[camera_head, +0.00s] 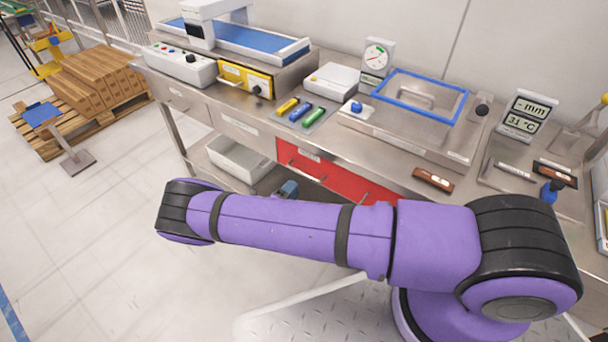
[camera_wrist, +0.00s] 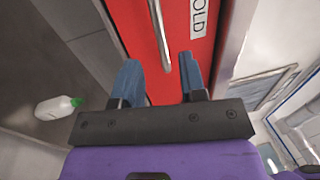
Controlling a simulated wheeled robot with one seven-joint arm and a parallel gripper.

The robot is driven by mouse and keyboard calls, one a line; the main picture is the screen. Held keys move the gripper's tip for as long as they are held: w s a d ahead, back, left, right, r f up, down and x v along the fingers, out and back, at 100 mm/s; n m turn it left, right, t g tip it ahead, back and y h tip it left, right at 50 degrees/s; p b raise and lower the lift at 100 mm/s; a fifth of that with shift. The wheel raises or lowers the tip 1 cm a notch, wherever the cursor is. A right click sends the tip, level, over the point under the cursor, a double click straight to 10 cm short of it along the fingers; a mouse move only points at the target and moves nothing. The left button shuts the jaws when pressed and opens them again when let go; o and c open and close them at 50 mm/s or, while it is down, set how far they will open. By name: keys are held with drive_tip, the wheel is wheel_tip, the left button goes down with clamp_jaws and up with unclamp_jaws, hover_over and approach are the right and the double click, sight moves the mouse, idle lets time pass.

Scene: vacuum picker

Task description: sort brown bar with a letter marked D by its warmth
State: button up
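In the head view, one brown bar (camera_head: 433,179) lies at the front edge of the steel counter. A second brown bar (camera_head: 555,173) lies further right beside a blue-topped object. I cannot read a letter D on either. A display (camera_head: 526,113) behind them shows "- mm" and "31 °C". My gripper (camera_wrist: 160,82) is open and empty in the wrist view, its two blue fingers apart in front of the red drawer front. That red drawer (camera_head: 330,178) has a bar handle (camera_wrist: 158,30) and a label (camera_wrist: 198,18) reading "OLD" in the visible part. It looks shut.
A white bin (camera_head: 238,160) sits on the lower shelf. A white bottle with a green cap (camera_wrist: 58,107) shows in the wrist view.

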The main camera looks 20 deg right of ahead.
sight(304, 173)
drive_tip(key=x, duration=0.7)
drive_tip(key=shift+w+d, duration=0.15)
clamp_jaws()
